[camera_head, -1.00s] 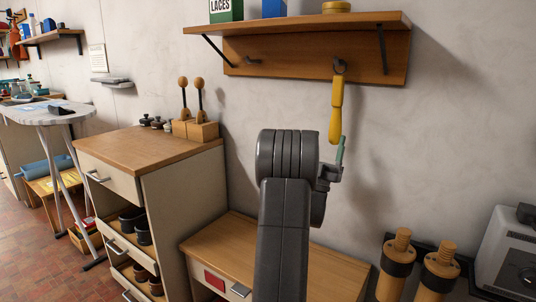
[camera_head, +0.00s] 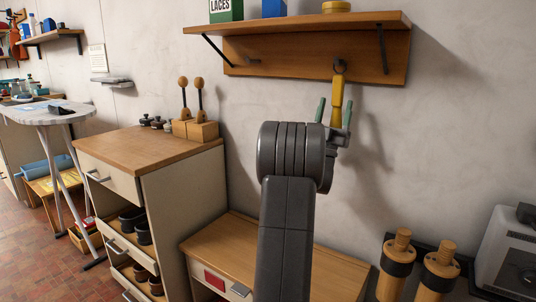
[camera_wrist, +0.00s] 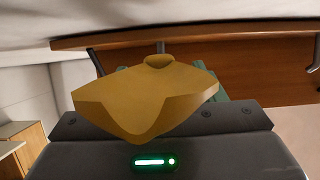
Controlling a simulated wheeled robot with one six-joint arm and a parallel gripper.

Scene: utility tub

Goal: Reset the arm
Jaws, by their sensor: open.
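My gripper (camera_head: 334,113) is open, with its green fingertips raised on either side of a yellow handled tool (camera_head: 337,95). The tool hangs from a dark hook (camera_head: 340,66) on the wooden shelf's back board. Its lower end is hidden behind my gripper in the head view. In the wrist view the tool (camera_wrist: 145,95) fills the middle, very close to the camera. Green finger parts (camera_wrist: 221,96) show only partly behind it. I cannot tell whether the fingers touch it.
The wall shelf (camera_head: 300,24) with its brackets is just above my gripper. A low wooden cabinet (camera_head: 330,272) stands below. A taller drawer cabinet (camera_head: 135,148) is to the left. Wooden-topped cylinders (camera_head: 438,270) and a grey appliance (camera_head: 508,255) are at right.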

